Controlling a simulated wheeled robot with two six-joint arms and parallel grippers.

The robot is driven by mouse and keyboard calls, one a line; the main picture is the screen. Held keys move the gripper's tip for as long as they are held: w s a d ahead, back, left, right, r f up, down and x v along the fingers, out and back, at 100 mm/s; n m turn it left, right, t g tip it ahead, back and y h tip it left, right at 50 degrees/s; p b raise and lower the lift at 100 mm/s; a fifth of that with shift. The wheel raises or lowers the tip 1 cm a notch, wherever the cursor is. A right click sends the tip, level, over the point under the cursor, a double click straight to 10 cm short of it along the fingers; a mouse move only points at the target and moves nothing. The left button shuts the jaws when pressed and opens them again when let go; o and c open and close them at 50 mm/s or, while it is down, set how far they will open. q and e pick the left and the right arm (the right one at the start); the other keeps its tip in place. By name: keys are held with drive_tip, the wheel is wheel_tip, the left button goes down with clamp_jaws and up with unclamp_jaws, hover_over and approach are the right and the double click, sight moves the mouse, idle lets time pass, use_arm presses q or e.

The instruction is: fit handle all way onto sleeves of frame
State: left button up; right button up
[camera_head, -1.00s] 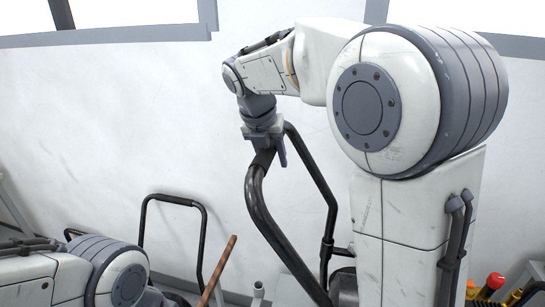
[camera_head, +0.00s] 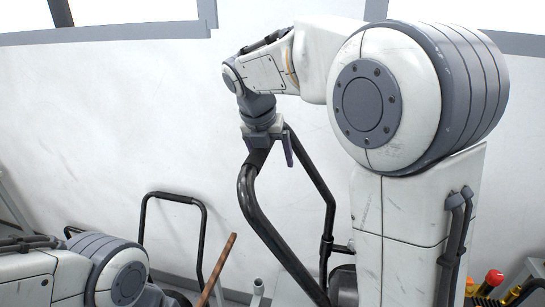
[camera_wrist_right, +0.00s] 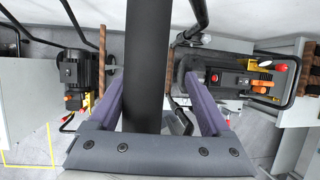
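A black bent-tube handle (camera_head: 255,215) rises from the lower middle of the head view, its top at my right gripper (camera_head: 272,150). My right gripper is open around the tube. In the right wrist view the handle (camera_wrist_right: 147,60) runs between the two purple fingers (camera_wrist_right: 154,90), with a clear gap on the right side. A dark collar (camera_head: 327,245) sits low on the handle's right leg; I cannot tell whether it is a frame sleeve. The frame and the left leg's lower end are cut off below. My left arm is at lower left, its gripper out of view.
Another black tube frame (camera_head: 175,197) stands by the wall at left, with a brown bar (camera_head: 219,268) and a grey pipe (camera_head: 257,292) nearby. Red and yellow parts (camera_head: 492,281) are at lower right. Machines (camera_wrist_right: 225,80) show below in the wrist view.

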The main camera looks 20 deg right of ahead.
drive_tip(key=p+v, duration=0.7)
drive_tip(key=v, duration=0.1)
drive_tip(key=shift+r+p, duration=0.1)
drive_tip(key=shift+p, duration=0.3)
use_arm(q)
wheel_tip(320, 180, up, 8)
drive_tip(key=s, duration=0.1)
drive_tip(key=shift+s+d+f, duration=0.1)
drive_tip(key=shift+f, duration=0.05)
